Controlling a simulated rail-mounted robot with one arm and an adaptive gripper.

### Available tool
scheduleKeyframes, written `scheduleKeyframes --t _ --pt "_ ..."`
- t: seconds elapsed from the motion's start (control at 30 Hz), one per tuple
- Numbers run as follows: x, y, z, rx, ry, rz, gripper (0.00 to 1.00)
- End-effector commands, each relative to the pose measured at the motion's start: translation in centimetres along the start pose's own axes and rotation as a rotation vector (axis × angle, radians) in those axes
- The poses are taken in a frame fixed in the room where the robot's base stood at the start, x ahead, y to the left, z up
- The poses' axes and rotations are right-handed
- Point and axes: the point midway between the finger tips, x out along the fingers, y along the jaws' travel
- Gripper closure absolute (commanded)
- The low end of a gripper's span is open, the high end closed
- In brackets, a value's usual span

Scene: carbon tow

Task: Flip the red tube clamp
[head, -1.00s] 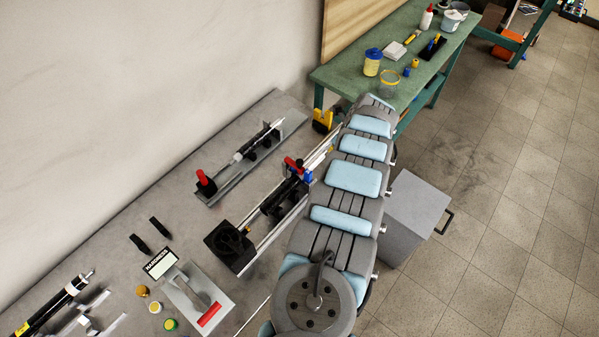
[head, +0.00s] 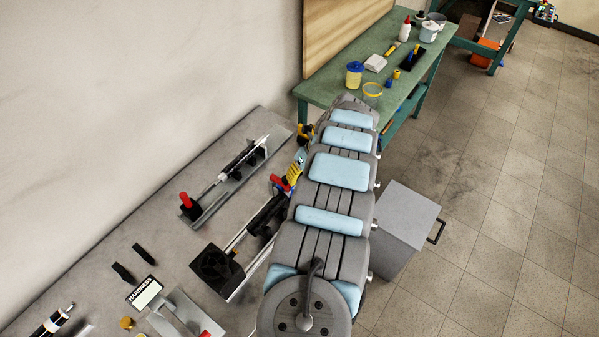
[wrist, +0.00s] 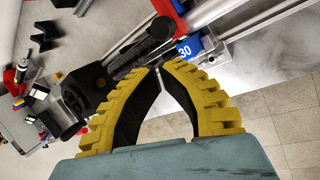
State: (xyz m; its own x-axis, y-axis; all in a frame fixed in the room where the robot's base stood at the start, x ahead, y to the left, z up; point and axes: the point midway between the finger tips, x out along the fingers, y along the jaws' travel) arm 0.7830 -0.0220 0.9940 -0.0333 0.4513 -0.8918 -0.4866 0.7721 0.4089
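The red tube clamp (head: 280,183) is a small red piece beside a blue block on the long rail fixture; my arm partly hides it in the head view. In the wrist view a red part (wrist: 180,6) shows at the top edge, partly cut off, with the blue block marked 30 (wrist: 188,48) just below it. My gripper (wrist: 160,67) has yellow ribbed fingers with dark inner faces. Its tips nearly meet, with a thin gap and nothing seen between them. It points toward the rail below the blue block; I cannot tell if it touches. It also shows in the head view (head: 294,174).
The grey bench (head: 95,230) carries the rail fixture with a black end block (head: 216,270), a second fixture with a red handle (head: 186,200) and a hardness tester's label plate (head: 145,292). A green table (head: 400,85) stands behind. A grey box (head: 405,215) stands right of my arm.

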Motion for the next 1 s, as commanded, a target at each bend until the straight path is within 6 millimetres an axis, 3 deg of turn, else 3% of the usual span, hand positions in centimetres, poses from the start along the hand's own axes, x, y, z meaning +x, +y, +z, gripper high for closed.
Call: scheduleKeyframes --t 0.4,1.0 --pt "4.9 -0.1 0.0 0.0 -0.001 -0.002 1.0" --pt "5.7 0.0 0.0 0.001 0.002 -0.003 1.0"
